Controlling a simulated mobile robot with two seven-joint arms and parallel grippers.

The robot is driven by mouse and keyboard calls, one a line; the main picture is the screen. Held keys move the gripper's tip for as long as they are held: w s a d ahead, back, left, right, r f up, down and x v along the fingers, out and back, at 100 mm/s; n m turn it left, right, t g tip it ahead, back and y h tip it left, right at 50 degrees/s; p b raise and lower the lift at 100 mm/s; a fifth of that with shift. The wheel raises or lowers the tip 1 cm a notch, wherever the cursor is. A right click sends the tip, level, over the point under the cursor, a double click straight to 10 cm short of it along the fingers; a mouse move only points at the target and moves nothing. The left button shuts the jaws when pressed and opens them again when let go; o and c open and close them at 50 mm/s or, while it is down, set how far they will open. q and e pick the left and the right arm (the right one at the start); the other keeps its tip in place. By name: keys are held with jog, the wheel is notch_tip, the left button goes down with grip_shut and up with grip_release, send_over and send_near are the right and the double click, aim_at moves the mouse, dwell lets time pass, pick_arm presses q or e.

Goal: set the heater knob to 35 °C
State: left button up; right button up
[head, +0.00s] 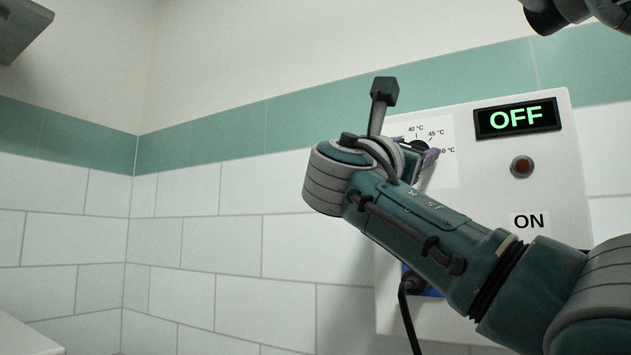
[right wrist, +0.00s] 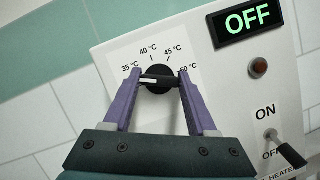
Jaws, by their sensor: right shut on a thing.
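The black heater knob (right wrist: 158,79) sits on a white dial plate (right wrist: 118,52) marked 35, 40, 45 and 50 °C. In the right wrist view its white pointer mark lies to the left of its centre, on the 35 °C side and a little below that label. My right gripper (right wrist: 159,82) is shut on the knob, one purple finger at each side. In the head view the right gripper (head: 428,157) reaches the dial, and my wrist hides much of the knob and plate. My left gripper is not in view.
The pale control box (head: 555,200) on the tiled wall has a display (head: 516,118) reading OFF and a dark red lamp (head: 522,166). A black-handled lever switch (right wrist: 289,154) sits at its lower right. A black cable (head: 408,320) hangs below.

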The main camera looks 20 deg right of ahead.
jog(key=shift+m+g+h+b, duration=0.3)
jog(key=shift+m+g+b, duration=1)
jog(key=shift+m, duration=1.3)
jog(key=shift+r, duration=0.1)
jog(key=o, duration=1.4)
jog(key=shift+c, duration=0.2)
jog(key=b+v, duration=0.6)
jog(key=v, duration=0.4)
